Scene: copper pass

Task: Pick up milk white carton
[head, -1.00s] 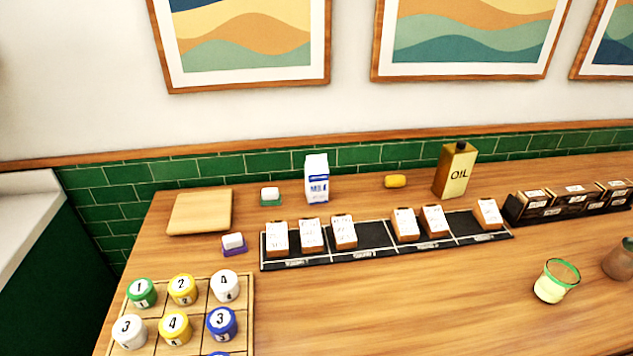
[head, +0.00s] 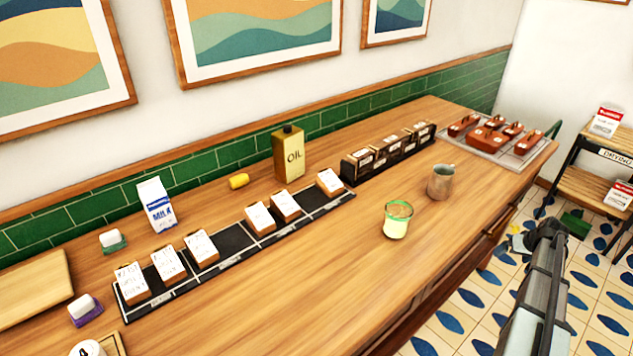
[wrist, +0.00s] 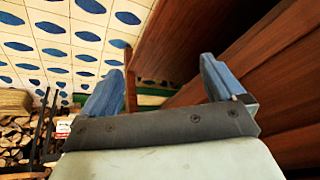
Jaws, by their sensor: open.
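The white milk carton (head: 157,205) with blue lettering stands upright on the wooden counter, near the green tiled wall at the left in the head view. My gripper (wrist: 160,88) is open and empty in the wrist view, its two blue fingers spread apart beside the brown wooden side of the counter. In the head view my arm shows at the lower right, off the counter's front edge and far from the carton. The carton is not in the wrist view.
A black tray (head: 233,240) with several white-topped blocks lies in front of the carton. An oil can (head: 288,155), a yellow object (head: 238,181), a glass (head: 397,222) and a metal pitcher (head: 441,182) stand further right. A small white-and-green block (head: 112,241) sits left of the carton.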

